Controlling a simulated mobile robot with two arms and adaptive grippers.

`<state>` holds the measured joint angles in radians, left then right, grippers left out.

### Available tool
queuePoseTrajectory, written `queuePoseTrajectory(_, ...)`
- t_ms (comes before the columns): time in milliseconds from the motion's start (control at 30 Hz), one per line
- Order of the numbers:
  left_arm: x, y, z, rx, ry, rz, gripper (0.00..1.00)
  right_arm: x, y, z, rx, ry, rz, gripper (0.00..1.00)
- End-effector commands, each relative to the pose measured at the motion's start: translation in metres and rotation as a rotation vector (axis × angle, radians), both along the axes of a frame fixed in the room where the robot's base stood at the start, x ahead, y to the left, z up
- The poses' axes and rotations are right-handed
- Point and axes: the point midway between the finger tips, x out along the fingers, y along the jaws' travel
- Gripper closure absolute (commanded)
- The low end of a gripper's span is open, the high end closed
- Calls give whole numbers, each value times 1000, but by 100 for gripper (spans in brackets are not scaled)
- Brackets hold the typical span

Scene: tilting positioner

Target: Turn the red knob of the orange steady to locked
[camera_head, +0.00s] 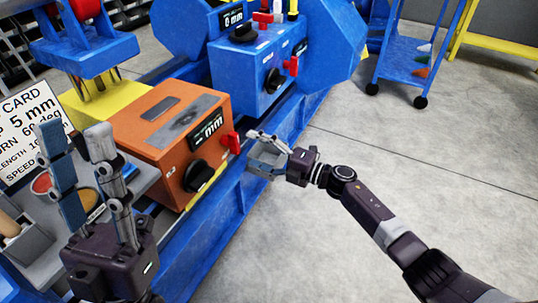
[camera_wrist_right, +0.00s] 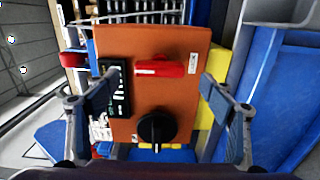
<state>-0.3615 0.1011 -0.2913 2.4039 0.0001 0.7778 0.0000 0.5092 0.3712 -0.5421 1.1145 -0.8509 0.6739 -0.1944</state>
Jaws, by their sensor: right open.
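The orange steady (camera_head: 150,143) is a boxy orange unit on the blue machine bed, with a black display and a black dial (camera_head: 195,176) on its front. Its red knob (camera_head: 230,142) sticks out at the front's right corner. In the right wrist view, the red knob (camera_wrist_right: 160,69) lies crosswise on the orange face (camera_wrist_right: 190,40), above the black dial (camera_wrist_right: 157,128). My right gripper (camera_head: 268,155) is just right of the knob; its open fingers (camera_wrist_right: 156,90) frame the face, apart from the knob. My left gripper (camera_head: 75,140) is open and empty at the left.
A blue unit (camera_head: 235,75) behind the steady has its own red knobs (camera_head: 291,66) and black dials. A setup card (camera_head: 30,120) and a grey tray (camera_head: 40,255) are at the left. A blue cart (camera_head: 410,60) stands back right. The floor on the right is clear.

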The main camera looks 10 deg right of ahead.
Motion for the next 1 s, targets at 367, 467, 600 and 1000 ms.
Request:
queuePoseTrajectory(367,0,0,0,0,0,0,67,-29,-41,0,2,1,-1,25)
queuePoseTrajectory(467,0,0,0,0,0,0,67,-31,-42,1,1,0,-1,25)
queuePoseTrajectory(600,0,0,0,0,0,0,67,-31,-42,1,1,0,-1,25)
queuePoseTrajectory(1000,0,0,0,0,0,0,67,-45,-25,11,64,6,25,25)
